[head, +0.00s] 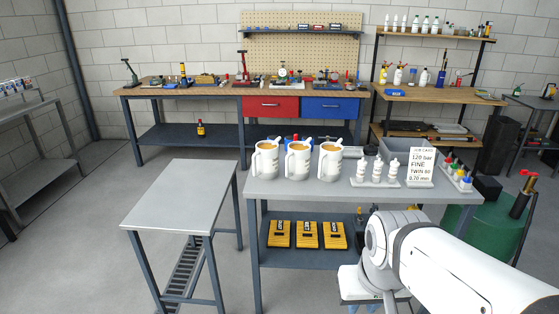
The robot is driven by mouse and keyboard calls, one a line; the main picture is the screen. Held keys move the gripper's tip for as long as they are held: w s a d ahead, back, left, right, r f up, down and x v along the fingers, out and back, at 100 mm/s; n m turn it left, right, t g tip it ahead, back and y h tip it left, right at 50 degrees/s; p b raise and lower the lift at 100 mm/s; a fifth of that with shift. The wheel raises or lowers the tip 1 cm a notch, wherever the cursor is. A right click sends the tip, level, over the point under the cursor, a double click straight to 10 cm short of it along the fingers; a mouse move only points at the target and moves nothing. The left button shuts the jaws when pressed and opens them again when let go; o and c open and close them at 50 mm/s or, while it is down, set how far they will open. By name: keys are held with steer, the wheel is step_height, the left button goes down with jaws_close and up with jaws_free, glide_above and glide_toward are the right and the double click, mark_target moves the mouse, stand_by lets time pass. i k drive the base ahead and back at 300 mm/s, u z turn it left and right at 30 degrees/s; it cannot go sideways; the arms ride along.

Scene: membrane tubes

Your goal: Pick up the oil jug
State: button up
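Three white jugs with handles and amber-brown contents stand in a row on the grey table in the head view: a left jug (266,163), a middle jug (298,163) and a right jug (329,163). They look alike, and I cannot tell which one is the oil jug. Small dark markings on their sides are too small to read. My white arm fills the lower right, in front of the table's right part. My gripper is not visible.
Right of the jugs are white dropper bottles (377,172), a job card (420,167) reading 120 bar, FINE, and colour-capped bottles (459,175). Yellow cases (306,234) lie on the shelf below. A bare side table (180,194) stands left. A workbench (190,90) is behind.

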mark_target(298, 160)
steer(key=u, duration=0.1)
steer(key=k, duration=0.4)
steer(key=z, duration=0.35)
steer(key=i, duration=1.4)
steer(key=u, duration=0.2)
